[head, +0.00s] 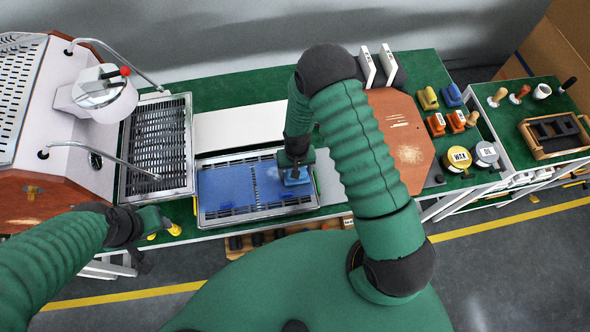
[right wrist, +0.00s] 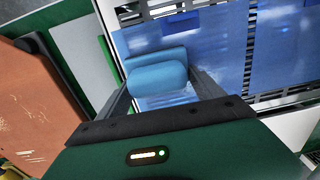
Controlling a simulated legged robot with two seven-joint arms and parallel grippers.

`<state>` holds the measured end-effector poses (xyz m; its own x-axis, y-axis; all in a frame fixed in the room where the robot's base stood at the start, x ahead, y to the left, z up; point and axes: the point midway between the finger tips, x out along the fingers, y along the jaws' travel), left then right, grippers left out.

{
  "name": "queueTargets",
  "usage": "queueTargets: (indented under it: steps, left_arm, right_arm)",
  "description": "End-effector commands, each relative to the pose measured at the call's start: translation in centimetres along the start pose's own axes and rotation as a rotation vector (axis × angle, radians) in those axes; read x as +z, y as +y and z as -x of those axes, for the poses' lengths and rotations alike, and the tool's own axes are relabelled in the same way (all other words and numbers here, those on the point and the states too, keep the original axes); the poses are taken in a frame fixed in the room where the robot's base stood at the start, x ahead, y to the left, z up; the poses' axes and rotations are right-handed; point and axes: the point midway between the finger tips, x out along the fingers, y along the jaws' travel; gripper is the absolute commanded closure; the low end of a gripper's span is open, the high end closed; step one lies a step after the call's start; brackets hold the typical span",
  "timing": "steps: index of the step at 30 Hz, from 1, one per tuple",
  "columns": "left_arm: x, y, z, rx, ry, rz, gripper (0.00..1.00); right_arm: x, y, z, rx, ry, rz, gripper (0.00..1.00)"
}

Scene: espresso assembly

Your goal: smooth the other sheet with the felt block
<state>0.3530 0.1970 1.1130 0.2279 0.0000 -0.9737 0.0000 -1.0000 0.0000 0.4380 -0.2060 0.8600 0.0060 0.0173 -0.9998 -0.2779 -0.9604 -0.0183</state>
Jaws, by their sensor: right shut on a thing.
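The felt block (head: 297,178) is light blue with a rounded top. My right gripper (head: 296,164) is shut on it, with a finger on each side of the block (right wrist: 158,76) in the right wrist view. The block is over the right end of a blue sheet (head: 269,186) on a slotted metal tray (head: 232,213); whether it touches is hard to tell. A second blue sheet (head: 222,188) lies to the left on the same tray. Both sheets show in the right wrist view, the nearer (right wrist: 208,45) and the farther (right wrist: 288,45). My left gripper (head: 158,222) is away at the lower left, its jaws unclear.
A slotted drip grate (head: 157,145) and the white espresso machine (head: 60,110) stand left of the tray. A white panel (head: 238,127) lies behind it. A brown board (head: 405,140) and several coloured blocks and tins sit to the right.

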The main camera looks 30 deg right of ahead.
Motion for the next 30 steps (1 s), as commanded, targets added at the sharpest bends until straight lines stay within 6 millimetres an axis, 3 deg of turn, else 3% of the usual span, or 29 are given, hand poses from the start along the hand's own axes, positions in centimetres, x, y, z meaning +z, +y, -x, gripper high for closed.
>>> queueTargets:
  steps: [8,19,23,30]
  left_arm:
    - [0.1,0.0,-0.2,0.0,0.0,0.0,0.55]
    - [0.3,0.0,-1.2,0.0,0.0,0.0,0.55]
    - [0.2,0.0,-0.9,0.0,0.0,0.0,0.55]
    - [0.0,0.0,0.0,0.0,0.0,0.0,0.55]
  right_arm:
    - [-0.1,0.1,-0.3,0.003,-0.001,-0.001,0.74]
    - [-3.0,-0.9,-0.1,0.001,0.002,0.0,0.74]
    - [-2.6,-1.0,0.0,0.001,0.0,0.0,0.74]
    - [-0.1,-1.0,0.2,0.002,-0.003,-0.001,0.74]
